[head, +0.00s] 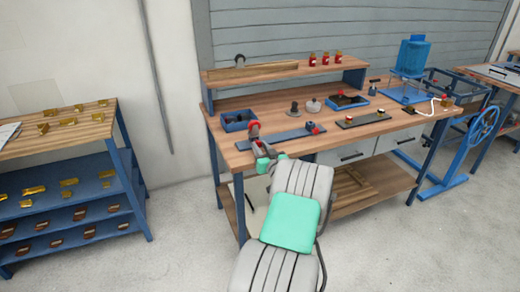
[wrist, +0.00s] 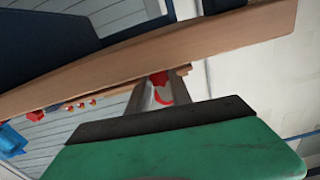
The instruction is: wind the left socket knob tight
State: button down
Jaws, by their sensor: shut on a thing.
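A long blue-grey plate (head: 282,138) lies near the front edge of the workbench. A red knob (head: 254,126) is at its left end, and a red and dark knob (head: 313,128) stands at its right end. My gripper (head: 256,138) reaches up over the front edge to the left end and is shut on the left knob. In the wrist view my gripper (wrist: 161,88) has its fingers around a red part (wrist: 160,80). The fingers hide most of the knob, and I cannot see its seat or thread.
A blue bin (head: 238,121) stands behind my gripper. A second dark plate (head: 364,120) lies to the right. A blue tray (head: 347,102) and a blue-framed machine (head: 412,60) are further back. The workbench front edge (wrist: 200,55) crosses close above my gripper in the wrist view.

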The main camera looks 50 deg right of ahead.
jog(key=shift+m+b, duration=0.65)
jog(key=shift+m, duration=1.65)
jog(key=c, duration=1.1)
grip_release()
jog(key=shift+c, duration=0.2)
jog(key=v, duration=0.7)
jog(key=shift+s+a, duration=0.15)
jog(key=shift+s, duration=0.2)
jog(key=shift+f+b, duration=0.1)
jog(key=shift+b, duration=0.25)
